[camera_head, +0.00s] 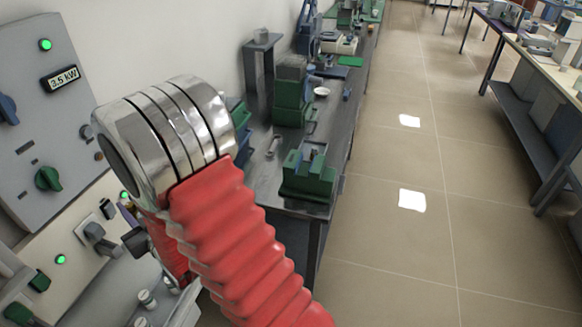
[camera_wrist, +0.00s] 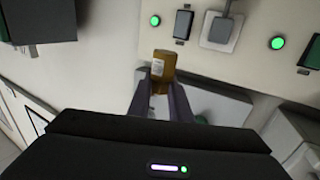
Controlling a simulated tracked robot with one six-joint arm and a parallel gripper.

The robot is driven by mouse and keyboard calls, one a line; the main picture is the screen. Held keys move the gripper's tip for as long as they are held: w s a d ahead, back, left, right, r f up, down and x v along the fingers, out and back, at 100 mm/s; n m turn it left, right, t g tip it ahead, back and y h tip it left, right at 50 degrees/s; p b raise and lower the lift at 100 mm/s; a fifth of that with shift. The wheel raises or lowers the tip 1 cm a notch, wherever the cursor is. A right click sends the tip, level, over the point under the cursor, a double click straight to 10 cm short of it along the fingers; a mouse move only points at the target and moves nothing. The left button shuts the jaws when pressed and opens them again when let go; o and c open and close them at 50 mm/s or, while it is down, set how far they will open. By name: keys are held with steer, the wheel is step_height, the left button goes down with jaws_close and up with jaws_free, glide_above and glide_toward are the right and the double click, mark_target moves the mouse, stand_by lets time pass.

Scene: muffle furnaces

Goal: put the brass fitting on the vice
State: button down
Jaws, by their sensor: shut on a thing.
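The brass fitting (camera_wrist: 163,66) is a small golden-brown piece with a pale label-like patch, seen in the wrist view between the fingertips. My gripper (camera_wrist: 162,86) is shut on it, in front of a pale panel. In the head view my arm hides most of the gripper, and I cannot make out the fitting there. A green vice-like block (camera_head: 309,179) with grey parts on top, which I take for the vice, stands at the near end of the dark workbench. My gripper is well to its left, apart from it.
The workbench (camera_head: 267,182) also carries a green machine (camera_head: 289,98), a small white dish (camera_head: 321,91) and a wrench-like tool (camera_head: 273,146). A control panel (camera_head: 45,110) with green lights stands at the left. The tiled floor (camera_head: 400,260) to the right is clear.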

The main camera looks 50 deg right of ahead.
stand_by(0.3)
steer(key=shift+w+d, duration=0.1)
steer(key=shift+d, duration=0.15)
steer(key=s+d+r+m+h, duration=0.2)
steer(key=d, duration=1.1)
steer(key=s+d+r+m+h, duration=0.1)
steer(key=d+h, duration=0.2)
steer(key=d, duration=1.1)
steer(key=s+d+r+m+g+h, duration=0.1)
steer(key=s+d+h, duration=0.1)
steer(key=s+d, duration=0.5)
steer(key=s+d+r+m+g+h, duration=0.1)
steer(key=s+d+r+m+h, duration=0.1)
steer(key=s+d, duration=0.6)
steer(key=d, duration=0.7)
steer(key=shift+s, duration=0.3)
steer(key=shift+f, duration=0.1)
steer(key=shift+f, duration=2.9)
